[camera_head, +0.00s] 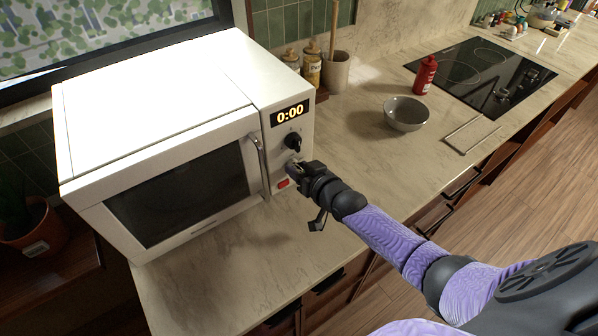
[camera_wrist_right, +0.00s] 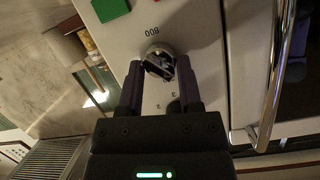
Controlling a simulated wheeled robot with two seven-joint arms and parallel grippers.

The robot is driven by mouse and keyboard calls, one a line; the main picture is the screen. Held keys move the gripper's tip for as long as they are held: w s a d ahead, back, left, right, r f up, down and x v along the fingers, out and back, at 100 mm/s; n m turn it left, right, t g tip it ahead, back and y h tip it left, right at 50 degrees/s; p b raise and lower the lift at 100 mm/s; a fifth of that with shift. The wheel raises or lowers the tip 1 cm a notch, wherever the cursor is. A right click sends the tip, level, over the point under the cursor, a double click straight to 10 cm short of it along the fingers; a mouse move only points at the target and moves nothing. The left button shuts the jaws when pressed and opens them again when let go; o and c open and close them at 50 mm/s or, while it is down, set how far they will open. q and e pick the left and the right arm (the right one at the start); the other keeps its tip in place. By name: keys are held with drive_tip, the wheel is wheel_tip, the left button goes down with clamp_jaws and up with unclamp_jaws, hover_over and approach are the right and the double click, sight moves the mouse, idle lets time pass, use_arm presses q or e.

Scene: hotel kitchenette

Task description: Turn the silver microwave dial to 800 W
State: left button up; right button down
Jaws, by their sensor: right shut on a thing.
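The white microwave (camera_head: 215,115) stands on the counter at the left, its door shut and its display (camera_head: 290,114) reading 0:00. My right gripper (camera_head: 295,166) is at the lower part of its control panel, below a black knob (camera_head: 292,141). In the right wrist view, the silver dial (camera_wrist_right: 158,62) sits between the fingertips of the right gripper (camera_wrist_right: 160,75), which is shut on it. A dark bar crosses the dial's face. An upside-down "800" (camera_wrist_right: 152,31) is printed just above the dial in that view. I cannot tell exactly where the dial points. My left gripper is not in view.
The door handle (camera_head: 261,163) stands out left of the panel. A red button (camera_head: 283,183) is beside my gripper; a green button (camera_wrist_right: 110,8) shows in the wrist view. A grey bowl (camera_head: 406,114), red bottle (camera_head: 425,75) and hob (camera_head: 480,75) are further right. Counter in front is clear.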

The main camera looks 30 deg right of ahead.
drive_tip(key=shift+d+f+m+y+b, duration=0.1)
drive_tip(key=shift+f+m+y+b, duration=0.25)
drive_tip(key=shift+m+b, duration=0.4)
drive_tip(key=m+y+b, duration=0.2)
drive_tip(key=m+b, duration=0.2)
drive_tip(key=b, duration=0.2)
drive_tip(key=shift+d, duration=0.1)
drive_tip(key=shift+m+y+b, duration=0.25)
drive_tip(key=shift+m+b, duration=0.3)
drive_tip(key=shift+b, duration=0.35)
drive_tip(key=shift+r, duration=0.15)
drive_tip(key=shift+c, duration=1.4)
unclamp_jaws()
drive_tip(key=shift+r, duration=0.1)
